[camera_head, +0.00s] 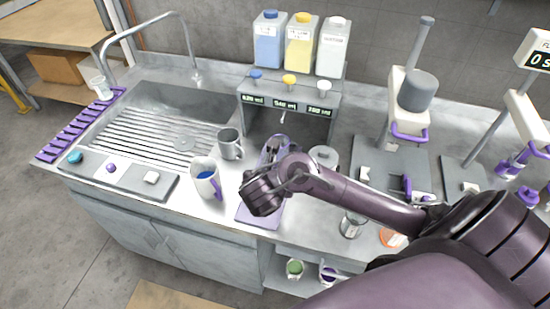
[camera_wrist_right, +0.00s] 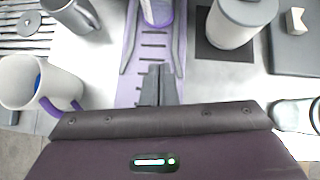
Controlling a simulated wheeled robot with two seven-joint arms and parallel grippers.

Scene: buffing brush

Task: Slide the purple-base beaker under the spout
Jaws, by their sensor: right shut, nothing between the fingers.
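The purple-base beaker (camera_head: 273,148) stands on a purple slide track (camera_head: 245,213) in front of the dispenser's spout (camera_head: 283,116). It is clear with a purple rim, and my right arm hides its lower part. In the right wrist view the beaker (camera_wrist_right: 158,12) shows at the top edge, cut off, on the slotted track (camera_wrist_right: 126,85). My right gripper (camera_head: 262,192) is over the near part of the track. Its fingers (camera_wrist_right: 160,75) are shut and empty, pointing along the track toward the beaker, with a gap between them. My left gripper is not in view.
A mug with blue inside (camera_head: 205,178) and a grey mug (camera_head: 231,143) stand left of the track. A lidded grey canister (camera_head: 323,157) stands close on its right. The dispenser (camera_head: 325,100) carries blue, yellow and white bottles. The sink (camera_head: 165,120) is at left.

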